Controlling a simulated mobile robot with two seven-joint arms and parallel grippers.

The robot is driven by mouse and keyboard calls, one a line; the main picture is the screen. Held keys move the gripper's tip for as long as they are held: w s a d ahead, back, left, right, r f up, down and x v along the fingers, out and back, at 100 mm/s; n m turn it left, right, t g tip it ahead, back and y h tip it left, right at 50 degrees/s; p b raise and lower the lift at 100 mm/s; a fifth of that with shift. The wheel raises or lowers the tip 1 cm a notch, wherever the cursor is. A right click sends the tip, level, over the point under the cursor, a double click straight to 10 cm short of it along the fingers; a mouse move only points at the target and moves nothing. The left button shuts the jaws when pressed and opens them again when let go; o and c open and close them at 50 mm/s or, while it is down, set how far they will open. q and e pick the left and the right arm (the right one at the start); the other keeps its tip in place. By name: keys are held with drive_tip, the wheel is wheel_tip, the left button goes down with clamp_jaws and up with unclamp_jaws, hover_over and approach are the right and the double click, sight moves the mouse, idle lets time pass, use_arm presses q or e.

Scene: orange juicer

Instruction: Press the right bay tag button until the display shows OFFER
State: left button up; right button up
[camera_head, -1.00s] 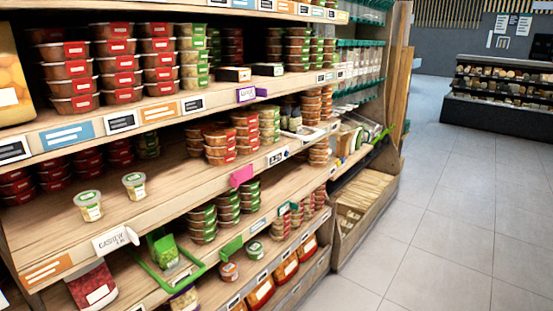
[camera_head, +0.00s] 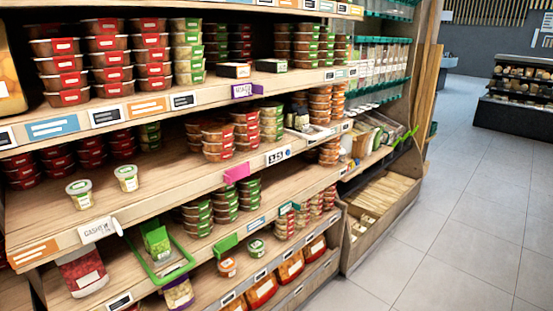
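A white tag (camera_head: 278,155) with dark, number-like marks sits on the middle shelf's front edge in the head view. A small dark round spot shows at its right end; I cannot tell for certain that it is the button. The marks are too small to read surely, and I make out no OFFER text. Neither of my grippers is in view.
Stacked tubs (camera_head: 62,72) fill the shelves. Two small cups (camera_head: 79,194) stand near the CASHEW tag. A pink tag (camera_head: 236,173) and a green frame (camera_head: 165,262) stick out from the shelves. A wooden bin (camera_head: 385,210) stands low at right. The tiled floor (camera_head: 455,230) is clear.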

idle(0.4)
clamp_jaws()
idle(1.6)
